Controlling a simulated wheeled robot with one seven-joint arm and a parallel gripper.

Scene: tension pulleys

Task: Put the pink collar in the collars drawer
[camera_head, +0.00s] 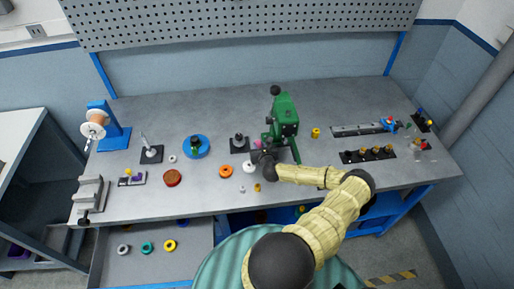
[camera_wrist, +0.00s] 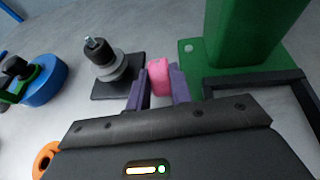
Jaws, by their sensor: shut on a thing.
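The pink collar (camera_wrist: 160,78) is held between the two fingers of my gripper (camera_wrist: 159,71), which is shut on it. In the head view the pink collar (camera_head: 257,143) is a small pink spot at the tip of my gripper (camera_head: 259,149), just left of the green machine (camera_head: 285,118). My gripper is over the middle of the bench. An open drawer (camera_head: 195,262) under the bench's front left holds a grey, a green and a yellow ring. No label shows on it, so I cannot tell if it is the collars drawer.
A black base with a spindle (camera_wrist: 113,68) stands just left of my gripper. An orange ring (camera_head: 226,171) and a white ring (camera_head: 249,167) lie nearby on the grey bench (camera_head: 330,105). A blue round fixture (camera_head: 196,147) stands further left. The drawer's right part looks empty.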

